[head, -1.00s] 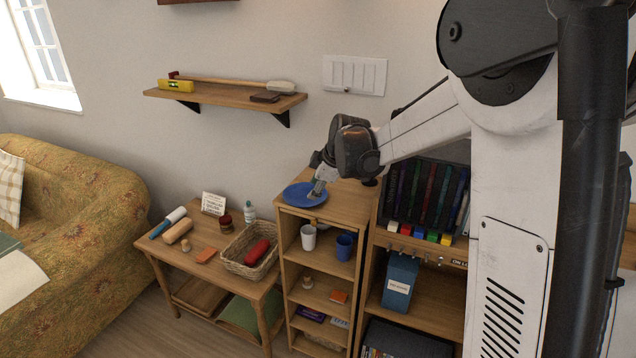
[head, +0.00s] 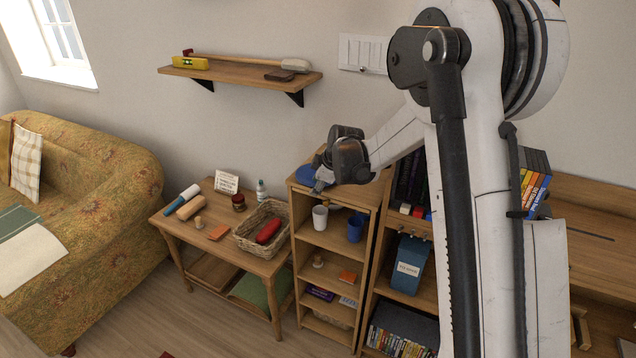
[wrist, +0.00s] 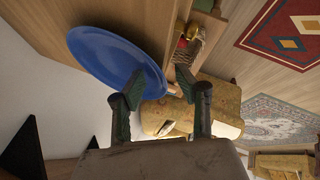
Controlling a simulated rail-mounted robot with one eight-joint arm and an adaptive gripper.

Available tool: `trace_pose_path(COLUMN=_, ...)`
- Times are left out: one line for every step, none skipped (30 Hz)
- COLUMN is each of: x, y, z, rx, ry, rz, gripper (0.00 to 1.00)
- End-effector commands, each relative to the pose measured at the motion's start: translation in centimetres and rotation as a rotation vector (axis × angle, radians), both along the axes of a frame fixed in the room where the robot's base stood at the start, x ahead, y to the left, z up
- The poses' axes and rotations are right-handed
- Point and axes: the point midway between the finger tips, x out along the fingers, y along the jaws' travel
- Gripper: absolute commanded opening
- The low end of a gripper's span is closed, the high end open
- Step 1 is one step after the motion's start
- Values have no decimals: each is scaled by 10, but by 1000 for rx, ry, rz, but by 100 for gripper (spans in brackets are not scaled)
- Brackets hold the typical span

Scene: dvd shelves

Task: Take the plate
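The blue plate (head: 306,177) sits on top of the small wooden shelf unit, partly hidden behind my gripper in the head view. In the wrist view the plate (wrist: 112,58) fills the upper left, with its rim close to my fingers. My gripper (wrist: 160,82) is open, its two fingers apart. The left finger overlaps the plate in the picture; the right finger is clear of it. In the head view my gripper (head: 322,181) is low over the plate's right side. I cannot tell whether a finger touches the plate.
Below the plate, the shelf unit (head: 318,238) holds a white cup (head: 320,217) and a blue mug (head: 356,228). A side table (head: 205,247) with a wicker basket (head: 247,239) stands left. A wall shelf (head: 240,77) hangs above. A bookcase stands close on the right.

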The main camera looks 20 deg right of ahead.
Motion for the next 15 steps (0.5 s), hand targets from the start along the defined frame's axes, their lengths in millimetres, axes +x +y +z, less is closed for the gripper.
trace_pose_path(x=0, y=0, z=0, rx=0, ry=0, rz=0, gripper=32)
trace_pose_path(x=0, y=0, z=0, rx=0, ry=0, rz=0, gripper=32)
trace_pose_path(x=0, y=0, z=0, rx=0, ry=0, rz=0, gripper=32)
trace_pose_path(x=0, y=0, z=0, rx=0, ry=0, rz=0, gripper=32)
trace_pose_path(x=0, y=0, z=0, rx=0, ry=0, rz=0, gripper=32)
trace_pose_path(x=0, y=0, z=0, rx=0, ry=0, rz=0, gripper=27)
trace_pose_path(x=0, y=0, z=0, rx=0, ry=0, rz=0, gripper=23)
trace_pose_path(x=0, y=0, z=0, rx=0, ry=0, rz=0, gripper=19)
trace_pose_path(x=0, y=0, z=0, rx=0, ry=0, rz=0, gripper=13)
trace_pose_path(x=0, y=0, z=0, rx=0, ry=0, rz=0, gripper=9)
trace_pose_path(x=0, y=0, z=0, rx=0, ry=0, rz=0, gripper=5)
trace_pose_path(x=0, y=0, z=0, rx=0, ry=0, rz=0, gripper=0)
trace_pose_path(x=0, y=0, z=0, rx=0, ry=0, rz=0, gripper=0)
trace_pose_path(x=0, y=0, z=0, rx=0, ry=0, rz=0, gripper=0)
trace_pose_path(x=0, y=0, z=0, rx=0, ry=0, rz=0, gripper=0)
